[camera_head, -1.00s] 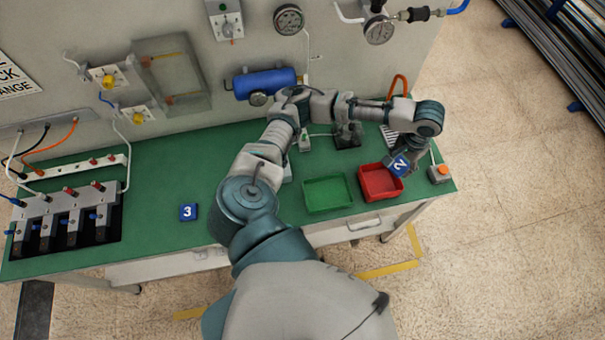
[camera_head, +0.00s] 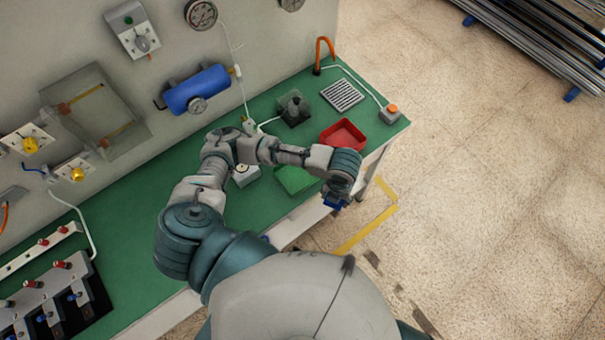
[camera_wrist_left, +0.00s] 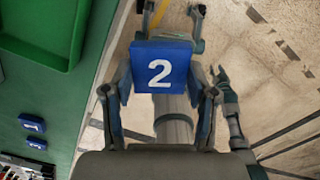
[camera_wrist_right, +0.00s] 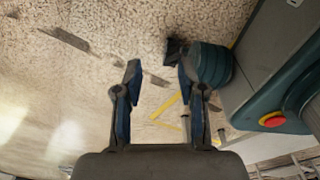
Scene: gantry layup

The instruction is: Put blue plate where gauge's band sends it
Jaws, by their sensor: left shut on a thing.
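My left gripper (camera_wrist_left: 160,100) is shut on a blue plate (camera_wrist_left: 159,68) marked with a white 2. In the head view the plate (camera_head: 334,201) is held out past the bench's front edge, mostly hidden by my wrist. The red tray (camera_head: 345,135) stands behind my left wrist, and the green tray (camera_head: 295,180) is partly hidden under my forearm. A round gauge (camera_head: 201,13) is on the wall panel; its reading is too small to tell. My right gripper (camera_wrist_right: 160,80) is open and empty over the floor.
Two more blue plates (camera_wrist_left: 32,123) lie on the green bench in the left wrist view. A grey grille (camera_head: 342,94), an orange-button box (camera_head: 390,112) and a dark fixture (camera_head: 294,108) stand at the bench's far end.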

